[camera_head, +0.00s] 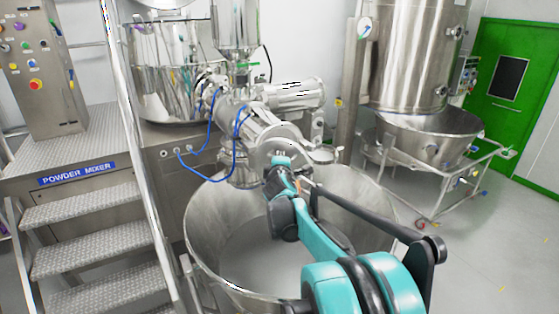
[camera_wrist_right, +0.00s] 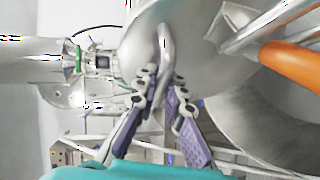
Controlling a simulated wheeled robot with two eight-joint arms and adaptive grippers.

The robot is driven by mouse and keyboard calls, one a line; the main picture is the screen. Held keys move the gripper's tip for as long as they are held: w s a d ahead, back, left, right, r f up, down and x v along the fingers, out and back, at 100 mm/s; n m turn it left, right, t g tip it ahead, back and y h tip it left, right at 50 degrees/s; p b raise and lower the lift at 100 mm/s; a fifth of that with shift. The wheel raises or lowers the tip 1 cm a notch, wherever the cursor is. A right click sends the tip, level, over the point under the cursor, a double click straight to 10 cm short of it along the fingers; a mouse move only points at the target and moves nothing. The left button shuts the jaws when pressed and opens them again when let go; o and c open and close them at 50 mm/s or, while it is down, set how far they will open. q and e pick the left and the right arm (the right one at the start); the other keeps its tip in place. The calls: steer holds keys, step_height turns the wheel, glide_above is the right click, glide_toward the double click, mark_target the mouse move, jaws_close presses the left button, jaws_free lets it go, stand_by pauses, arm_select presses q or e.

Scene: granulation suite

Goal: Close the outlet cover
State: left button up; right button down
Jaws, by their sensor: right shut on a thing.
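The outlet cover (camera_head: 275,149) is a round shiny metal lid at the end of the mill's metal outlet housing, above the large steel bowl. In the right wrist view the cover (camera_wrist_right: 192,50) is a smooth grey disc with a bent metal handle (camera_wrist_right: 165,42). My right gripper (camera_wrist_right: 161,88) has its two purple-padded fingers shut on the handle. In the head view my right gripper (camera_head: 278,165) is at the cover's front, partly hidden by its own wrist. I cannot tell whether the cover sits flush on the outlet. My left gripper is out of view.
A wide open steel bowl (camera_head: 205,245) lies below my right arm. Blue hoses (camera_head: 237,135) hang left of the outlet. Steps and a railing (camera_head: 145,150) stand at the left. A steel dryer on a wheeled frame (camera_head: 420,135) is at the right, with free floor before it.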

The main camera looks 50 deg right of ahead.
stand_by(0.3)
steer(key=c, duration=1.8)
jaws_free()
steer(key=shift+d, duration=0.1)
steer(key=shift+o, duration=1.1)
steer(key=shift+s+d, duration=0.1)
steer(key=shift+s, duration=0.05)
steer(key=shift+a+r, duration=0.1)
steer(key=shift+a, duration=0.15)
steer(key=v, duration=1.1)
steer(key=shift+s, duration=0.3)
steer(key=shift+a, duration=0.15)
